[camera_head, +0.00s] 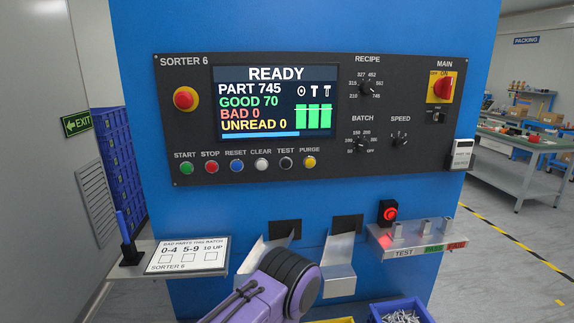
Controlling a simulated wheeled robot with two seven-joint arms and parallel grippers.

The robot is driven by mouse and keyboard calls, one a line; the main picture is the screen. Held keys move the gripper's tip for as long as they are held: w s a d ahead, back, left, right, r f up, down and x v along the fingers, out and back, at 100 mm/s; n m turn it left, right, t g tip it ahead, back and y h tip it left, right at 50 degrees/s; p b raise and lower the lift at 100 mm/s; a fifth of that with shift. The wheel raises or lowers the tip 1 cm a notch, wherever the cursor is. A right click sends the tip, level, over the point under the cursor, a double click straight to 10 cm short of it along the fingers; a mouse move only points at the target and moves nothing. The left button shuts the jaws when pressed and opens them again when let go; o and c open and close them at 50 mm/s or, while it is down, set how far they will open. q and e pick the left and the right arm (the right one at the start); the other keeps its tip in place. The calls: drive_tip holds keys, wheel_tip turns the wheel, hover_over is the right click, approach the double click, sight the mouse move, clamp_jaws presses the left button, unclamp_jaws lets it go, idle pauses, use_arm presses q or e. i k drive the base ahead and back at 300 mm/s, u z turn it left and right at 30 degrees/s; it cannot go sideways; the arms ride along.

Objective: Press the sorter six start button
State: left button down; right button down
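The green START button (187,168) is at the left end of a row of buttons on the dark SORTER 6 panel (230,190). Its label stands above it. The screen (274,102) on the panel reads READY, with PART 745, GOOD 70, BAD 0 and UNREAD 0. A purple and black link of one of my arms shows at the bottom middle, below the panel and well apart from the START button. Neither gripper can be seen.
A red STOP button (212,167) sits right beside START. A red mushroom button (186,99) is above them. A shelf (215,268) with a card and a blue pen sticks out below left. Metal chutes (338,280) and a test shelf (430,238) stick out below right.

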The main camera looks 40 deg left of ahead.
sight(185, 167)
drive_tip(key=z, duration=0.5)
drive_tip(key=k, duration=1.1)
drive_tip(key=u, duration=1.7)
drive_tip(key=i, duration=0.55)
